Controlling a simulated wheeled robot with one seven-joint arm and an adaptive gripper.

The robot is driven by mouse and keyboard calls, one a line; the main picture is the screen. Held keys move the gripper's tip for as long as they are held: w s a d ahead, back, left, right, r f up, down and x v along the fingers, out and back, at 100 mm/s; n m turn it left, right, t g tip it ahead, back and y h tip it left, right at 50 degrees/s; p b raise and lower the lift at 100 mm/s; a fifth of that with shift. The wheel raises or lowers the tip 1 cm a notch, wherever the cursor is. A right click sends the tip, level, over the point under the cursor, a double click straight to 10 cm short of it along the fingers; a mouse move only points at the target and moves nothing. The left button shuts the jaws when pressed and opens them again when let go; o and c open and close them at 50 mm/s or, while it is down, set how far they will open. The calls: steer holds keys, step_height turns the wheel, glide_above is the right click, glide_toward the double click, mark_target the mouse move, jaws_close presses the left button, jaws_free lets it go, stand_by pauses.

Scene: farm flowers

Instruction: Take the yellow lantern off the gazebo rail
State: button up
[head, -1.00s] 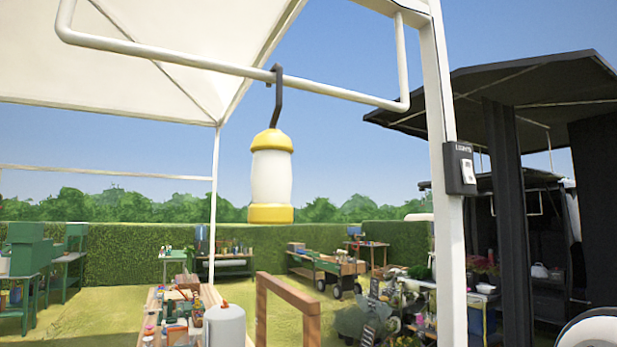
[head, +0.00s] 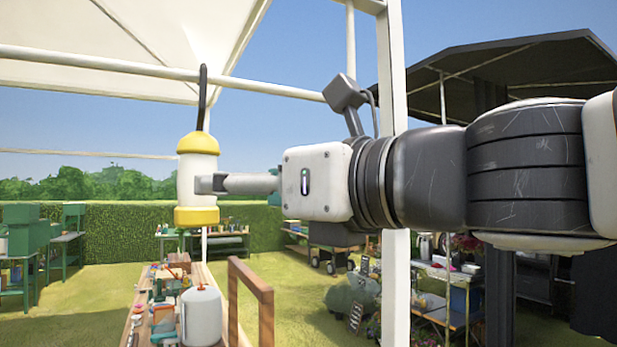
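The yellow lantern (head: 197,166) has a white body with a yellow cap and base. It hangs nearly upright at left of centre on a dark hook (head: 202,98). The hook's top is at the white gazebo rail (head: 262,87) and appears to be still over it. My gripper (head: 212,184) reaches in from the right at the height of the lantern's white body. One grey finger overlaps the body's near right side. The other finger is hidden, so I cannot tell whether the fingers press on the lantern.
A white gazebo post (head: 393,80) stands behind my wrist. Below the lantern is a wooden table (head: 212,285) with a white canister (head: 200,316) and small items. A wooden frame (head: 250,285) stands beside it. Open air surrounds the lantern on the left.

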mark_target(199, 143)
steer(key=shift+w+d+r+x, duration=0.1)
steer(key=shift+x, duration=2.05)
steer(key=shift+w+d+r+x, duration=0.1)
steer(key=shift+x, duration=2.05)
steer(key=shift+w+r+x, duration=0.1)
steer(key=shift+x, duration=2.05)
steer(key=c, duration=1.5)
